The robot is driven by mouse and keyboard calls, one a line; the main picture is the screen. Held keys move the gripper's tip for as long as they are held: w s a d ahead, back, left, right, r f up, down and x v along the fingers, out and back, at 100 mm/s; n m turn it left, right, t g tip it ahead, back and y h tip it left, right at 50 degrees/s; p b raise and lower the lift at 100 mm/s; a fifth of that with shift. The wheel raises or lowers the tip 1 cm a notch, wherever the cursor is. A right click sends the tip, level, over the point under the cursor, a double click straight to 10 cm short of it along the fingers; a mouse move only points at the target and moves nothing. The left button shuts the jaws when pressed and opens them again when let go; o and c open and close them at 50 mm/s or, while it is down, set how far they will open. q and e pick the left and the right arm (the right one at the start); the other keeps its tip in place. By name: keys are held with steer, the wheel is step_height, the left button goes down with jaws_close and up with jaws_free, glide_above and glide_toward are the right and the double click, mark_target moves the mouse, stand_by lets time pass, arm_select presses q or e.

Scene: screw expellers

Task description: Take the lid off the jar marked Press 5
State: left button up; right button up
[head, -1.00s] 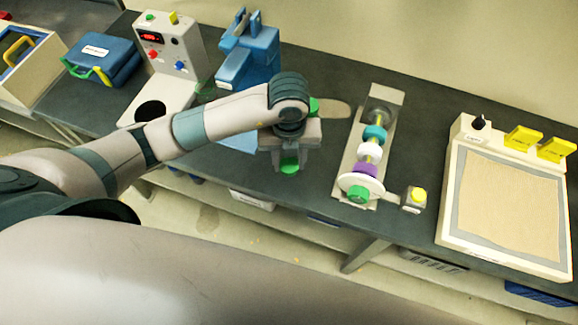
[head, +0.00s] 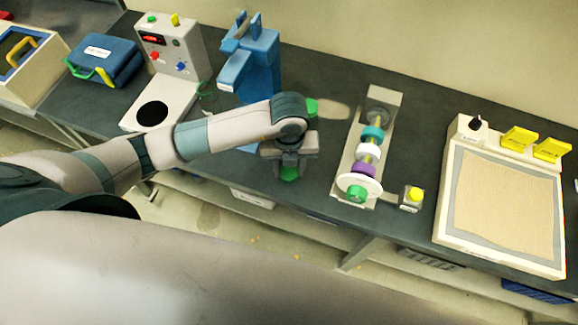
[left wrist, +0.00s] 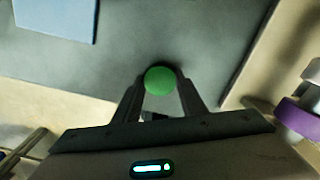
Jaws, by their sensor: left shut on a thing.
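A green round lid (head: 289,174) shows at the tips of my left gripper (head: 288,168), near the front edge of the bench. In the left wrist view the green lid (left wrist: 160,80) sits between the two fingertips of my left gripper (left wrist: 160,84), which are shut on it. The jar body under it is hidden, and no Press 5 marking can be read. A second green round top (head: 311,107) shows behind my left wrist, partly hidden. My right gripper is not in view.
Right of my gripper stands a screw expeller (head: 368,150) with coloured rings and a yellow-button box (head: 412,198). A blue press (head: 250,65) and a white control unit (head: 168,50) stand left. A sand-coloured tray (head: 505,205) is far right.

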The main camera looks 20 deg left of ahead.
mark_target(289, 171)
arm_select(q)
steer(key=o, duration=0.7)
steer(key=shift+f, duration=0.15)
steer(key=o, duration=0.5)
steer(key=shift+c, duration=0.2)
steer(key=shift+r, duration=0.25)
steer(key=shift+r, duration=0.5)
step_height(289, 171, up, 11)
steer(key=b, duration=0.2)
